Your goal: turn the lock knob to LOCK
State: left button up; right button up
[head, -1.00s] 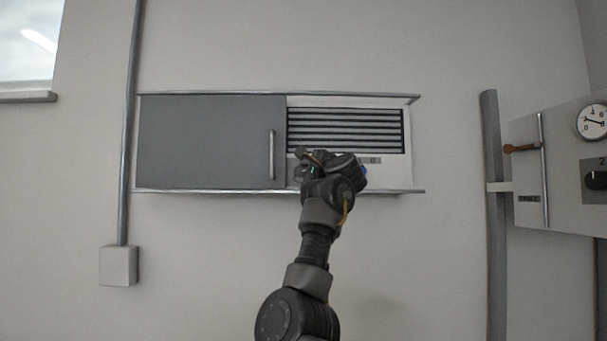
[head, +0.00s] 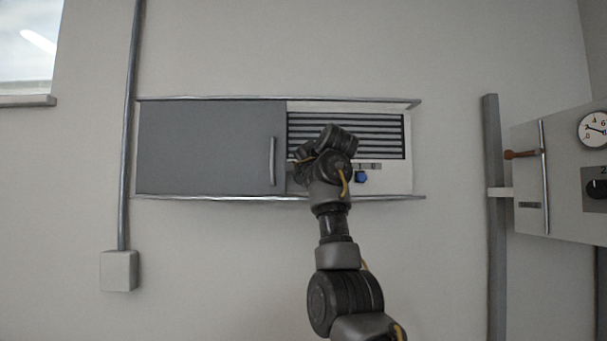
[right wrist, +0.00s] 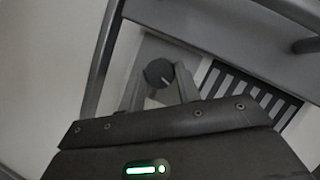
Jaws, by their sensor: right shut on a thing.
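The lock knob (right wrist: 158,72) is dark and round with a pale pointer mark in the right wrist view. In the head view my right gripper (head: 301,162) is at the panel, just right of the grey door's handle, and my own wrist hides the knob there. I cannot read any label beside the knob. My left gripper is not in view.
A grey sliding door (head: 205,147) with an upright handle (head: 272,161) is left of the gripper. A louvred grille (head: 385,133) is above, and a blue knob (head: 361,177) is close to the right of my wrist. Rails (head: 240,198) edge the cabinet. Another panel (head: 560,180) stands far right.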

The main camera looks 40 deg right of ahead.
jog(key=shift+w+n+g+h+p, duration=0.1)
jog(key=shift+n+g+h+p, duration=0.3)
jog(key=shift+n+g+h, duration=0.7)
jog(key=shift+a+n+y, duration=0.1)
jog(key=shift+n+y, duration=0.3)
jog(key=o, duration=1)
jog(key=shift+r, duration=0.1)
